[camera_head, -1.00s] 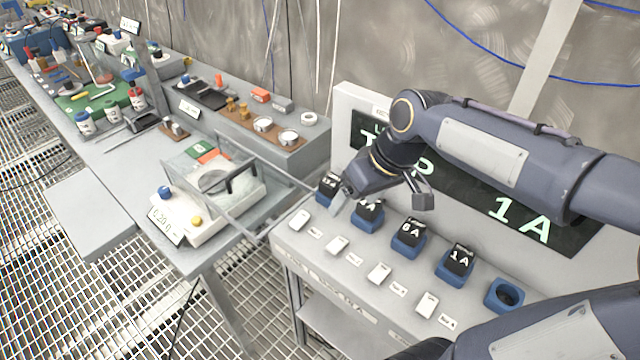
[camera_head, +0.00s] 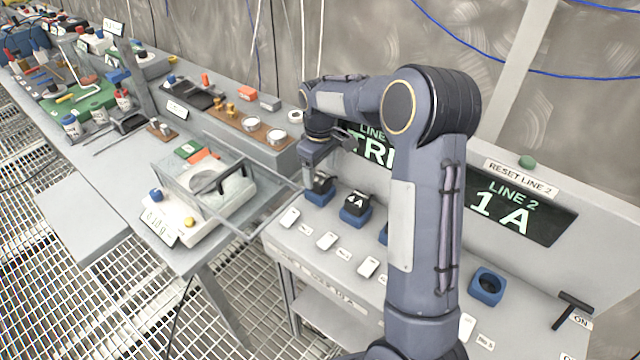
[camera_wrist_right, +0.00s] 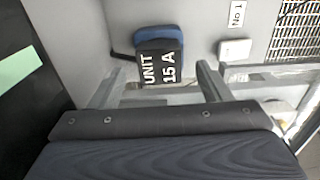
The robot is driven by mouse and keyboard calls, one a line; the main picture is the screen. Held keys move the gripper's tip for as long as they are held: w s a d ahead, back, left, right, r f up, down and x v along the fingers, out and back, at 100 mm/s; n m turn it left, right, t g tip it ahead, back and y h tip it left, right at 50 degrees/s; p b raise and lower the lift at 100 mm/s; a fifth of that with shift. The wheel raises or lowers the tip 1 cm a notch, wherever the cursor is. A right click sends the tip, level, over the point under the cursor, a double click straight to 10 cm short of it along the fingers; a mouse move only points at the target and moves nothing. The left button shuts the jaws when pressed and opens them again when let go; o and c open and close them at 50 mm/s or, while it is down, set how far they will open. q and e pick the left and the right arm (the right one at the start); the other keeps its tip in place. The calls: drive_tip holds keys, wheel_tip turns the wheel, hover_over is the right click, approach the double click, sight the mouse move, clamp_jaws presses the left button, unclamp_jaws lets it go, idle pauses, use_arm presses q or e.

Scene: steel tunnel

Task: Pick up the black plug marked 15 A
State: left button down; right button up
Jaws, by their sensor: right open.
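The black plug marked 15 A (camera_wrist_right: 162,66) sits in a blue socket (camera_wrist_right: 158,33) on the grey panel, its label legible in the right wrist view. In the head view the plug (camera_head: 322,182) is partly hidden under my right gripper (camera_head: 320,168), above its blue socket (camera_head: 319,198). My right gripper is open, one finger on each side of the plug in the wrist view, with gaps on both sides. I cannot tell how deep the fingertips reach beside it. My left gripper is not in view.
A black 4 A plug (camera_head: 356,203) stands close beside, to the right. An empty blue socket (camera_head: 487,287) and a black T-handle (camera_head: 573,311) are further right. White switches (camera_head: 327,241) line the panel front. A clear-walled balance (camera_head: 205,195) stands left. My right arm hides other plugs.

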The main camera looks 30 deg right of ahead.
wheel_tip(320, 180, down, 2)
drive_tip(key=shift+f, duration=0.15)
drive_tip(key=c, duration=1.1)
drive_tip(key=shift+c, duration=0.2)
